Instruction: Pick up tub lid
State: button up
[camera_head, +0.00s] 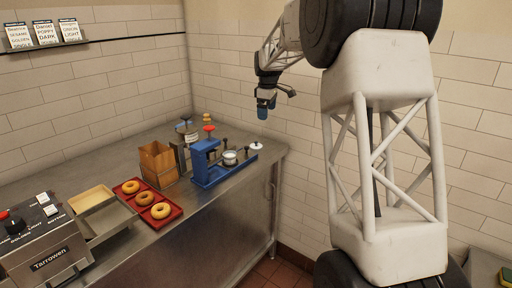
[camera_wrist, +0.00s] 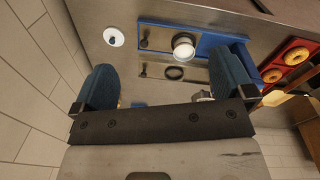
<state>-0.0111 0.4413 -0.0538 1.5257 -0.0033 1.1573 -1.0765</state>
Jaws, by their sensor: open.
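A small white round lid with a dark knob, which looks like the tub lid (camera_head: 256,146), lies on the steel counter (camera_head: 262,165) near its right end. It also shows in the wrist view (camera_wrist: 114,37), toward the upper left. A white round tub (camera_head: 230,157) sits in the blue stand (camera_head: 207,176) to its left. The tub shows in the wrist view (camera_wrist: 183,45) too. My gripper (camera_head: 264,107) is above the counter's far right part, higher than the lid and apart from it. In the wrist view its two blue fingers (camera_wrist: 165,82) are wide apart with nothing between them.
A toaster-like machine (camera_head: 42,240) stands at the near left. Tiled walls (camera_head: 300,135) close in the counter's back and right.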

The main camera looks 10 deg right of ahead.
jog(key=w+f+n, duration=0.3)
jog(key=w+f, duration=0.5)
jog(key=w, duration=0.4)
jog(key=n, duration=0.2)
send_over(256, 144)
jog(key=shift+g, duration=0.4)
jog(key=f, duration=0.9)
jog(key=shift+w+d+f, duration=0.2)
jog(key=shift+w, duration=0.05)
jog(key=shift+w+f+n, duration=0.2)
jog(key=shift+f+n, duration=0.05)
jog(key=shift+n, duration=0.05)
jog(key=shift+f, duration=1.3)
jog(key=shift+d+f, duration=0.15)
jog(key=shift+f, duration=2.45)
